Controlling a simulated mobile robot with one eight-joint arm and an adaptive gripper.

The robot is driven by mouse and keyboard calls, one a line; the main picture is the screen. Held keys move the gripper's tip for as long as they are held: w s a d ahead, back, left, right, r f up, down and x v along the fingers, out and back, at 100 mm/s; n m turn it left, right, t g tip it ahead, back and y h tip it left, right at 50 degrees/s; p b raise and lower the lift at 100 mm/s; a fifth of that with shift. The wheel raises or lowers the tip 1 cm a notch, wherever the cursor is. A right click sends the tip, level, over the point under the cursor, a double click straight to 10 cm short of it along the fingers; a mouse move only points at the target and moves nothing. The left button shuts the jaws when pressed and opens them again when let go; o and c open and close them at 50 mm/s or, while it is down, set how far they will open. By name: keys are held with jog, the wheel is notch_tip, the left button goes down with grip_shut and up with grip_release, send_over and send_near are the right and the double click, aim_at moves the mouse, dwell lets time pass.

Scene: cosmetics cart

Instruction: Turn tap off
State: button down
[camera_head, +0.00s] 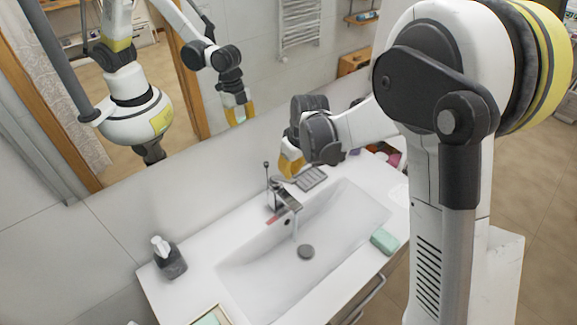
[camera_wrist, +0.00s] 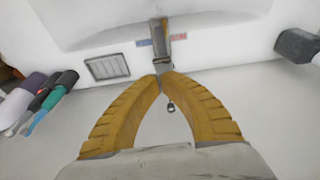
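The chrome tap (camera_head: 283,199) stands at the back edge of the white sink, and a thin stream of water seems to fall from its spout. A thin rod with a knob stands just behind the tap. My gripper (camera_head: 290,166), with yellow fingers, is above and behind the tap, apart from the basin. In the wrist view the tap (camera_wrist: 158,50) lies just beyond my fingertips (camera_wrist: 162,79), which meet with nothing visible held between them. Red and blue marks show beside the tap. Whether the fingertips touch the tap cannot be told.
The white basin (camera_head: 345,215) has a dark drain. A soap dispenser (camera_head: 168,258) stands at the left, and a green soap bar (camera_head: 384,241) lies on the right front edge. A mirror (camera_head: 150,110) rises behind.

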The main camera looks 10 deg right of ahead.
jog(key=f+t+b, duration=0.1)
jog(key=b, duration=0.1)
jog(key=s+d+f+t+y+b, duration=0.1)
jog(key=b, duration=0.2)
jog(key=s+f+t+y+b, duration=0.1)
jog(key=b, duration=0.1)
jog(key=shift+s+d+f+b, duration=0.15)
jog(key=shift+d+f+b, duration=0.15)
jog(key=shift+f+b, duration=0.1)
jog(key=shift+r, duration=0.1)
